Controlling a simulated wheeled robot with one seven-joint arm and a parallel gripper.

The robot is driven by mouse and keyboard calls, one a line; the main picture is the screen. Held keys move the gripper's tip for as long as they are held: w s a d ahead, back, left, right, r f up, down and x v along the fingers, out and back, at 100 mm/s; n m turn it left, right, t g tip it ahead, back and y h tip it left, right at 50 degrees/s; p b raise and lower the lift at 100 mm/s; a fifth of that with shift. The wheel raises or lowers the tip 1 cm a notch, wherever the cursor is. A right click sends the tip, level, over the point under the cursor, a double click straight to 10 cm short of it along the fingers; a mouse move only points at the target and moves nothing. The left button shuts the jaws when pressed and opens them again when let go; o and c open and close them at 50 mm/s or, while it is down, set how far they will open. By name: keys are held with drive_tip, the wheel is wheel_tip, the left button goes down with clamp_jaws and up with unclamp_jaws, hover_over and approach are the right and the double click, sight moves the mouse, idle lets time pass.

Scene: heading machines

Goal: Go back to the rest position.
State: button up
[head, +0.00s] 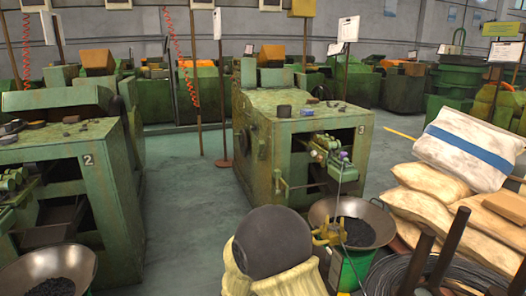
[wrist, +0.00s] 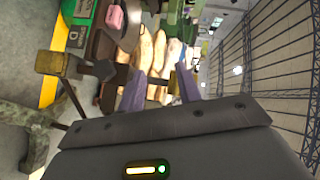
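My gripper (wrist: 159,88) shows in the wrist view, with its two purple fingers standing apart. I see nothing held between them, only sacks (wrist: 150,52) some way beyond. The wrist picture is turned on its side. In the head view a dark rounded part of my arm with a cream ribbed part stands at the bottom middle. I cannot make out my fingers clearly in that view.
A green machine marked 3 (head: 300,150) stands ahead, with a bowl of dark pieces (head: 358,226) at its front right. Machine 2 (head: 55,150) is at left, with another bowl (head: 48,272). Stacked sacks (head: 465,150) are at right. The floor between the machines (head: 180,200) is clear.

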drive_tip(key=s+d+f+n+g+y, duration=0.1)
drive_tip(key=s+d+n+g+y, duration=0.35)
drive_tip(key=s+n, duration=0.65)
drive_tip(key=s+d+n+g+y, duration=0.4)
drive_tip(key=s+d+n+g, duration=0.2)
drive_tip(key=s+n, duration=0.5)
wheel_tip(320, 180, up, 27)
drive_tip(key=s+m+p, duration=0.1)
drive_tip(key=s+p, duration=0.1)
drive_tip(key=p, duration=2.5)
drive_tip(key=shift+g, duration=0.35)
drive_tip(key=shift+d, duration=0.1)
